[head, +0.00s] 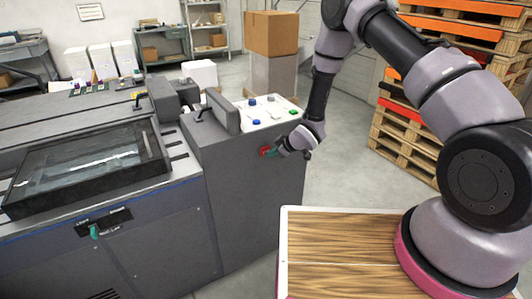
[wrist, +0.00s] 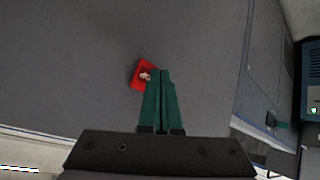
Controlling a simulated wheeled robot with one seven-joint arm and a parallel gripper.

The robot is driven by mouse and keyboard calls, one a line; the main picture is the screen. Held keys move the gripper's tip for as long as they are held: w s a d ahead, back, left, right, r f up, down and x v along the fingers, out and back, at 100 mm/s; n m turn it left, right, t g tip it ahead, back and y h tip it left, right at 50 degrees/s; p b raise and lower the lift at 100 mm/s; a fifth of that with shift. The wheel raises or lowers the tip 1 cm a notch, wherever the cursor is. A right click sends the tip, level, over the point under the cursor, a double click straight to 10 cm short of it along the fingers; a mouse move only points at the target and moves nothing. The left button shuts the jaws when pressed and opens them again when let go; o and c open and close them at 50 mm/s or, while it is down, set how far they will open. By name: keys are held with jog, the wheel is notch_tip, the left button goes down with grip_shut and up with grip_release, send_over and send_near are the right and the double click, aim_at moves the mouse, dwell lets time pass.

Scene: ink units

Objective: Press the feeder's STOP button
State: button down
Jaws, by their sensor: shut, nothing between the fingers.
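A red button unit (head: 264,151) sits on the upper right part of the grey feeder's (head: 244,190) front panel. It also shows in the wrist view as a red block (wrist: 136,77) with a small pale marking, partly hidden by my fingers. My gripper (head: 273,153) has green fingers, shut together and empty. In the wrist view the fingertips (wrist: 157,72) overlap the right side of the red block. Whether the tips touch it or stop just short, I cannot tell.
A control panel (head: 268,112) with blue and green buttons tops the feeder. A dark glass-covered tray (head: 90,168) and a lower green-handled switch (head: 95,231) are at left. Wooden pallets (head: 405,140) stand at right. My wood-topped base is below. Open floor lies between feeder and pallets.

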jog(key=shift+w+a, duration=0.25)
jog(key=shift+w, duration=0.1)
dwell(0.4)
jog(key=shift+s, duration=0.1)
jog(key=shift+s+d, duration=0.45)
jog(key=shift+s, duration=0.2)
jog(key=s+d, duration=0.1)
jog(key=s, duration=0.1)
jog(key=s+d, duration=0.1)
jog(key=s, duration=0.1)
jog(key=shift+d, duration=0.4)
dwell(0.6)
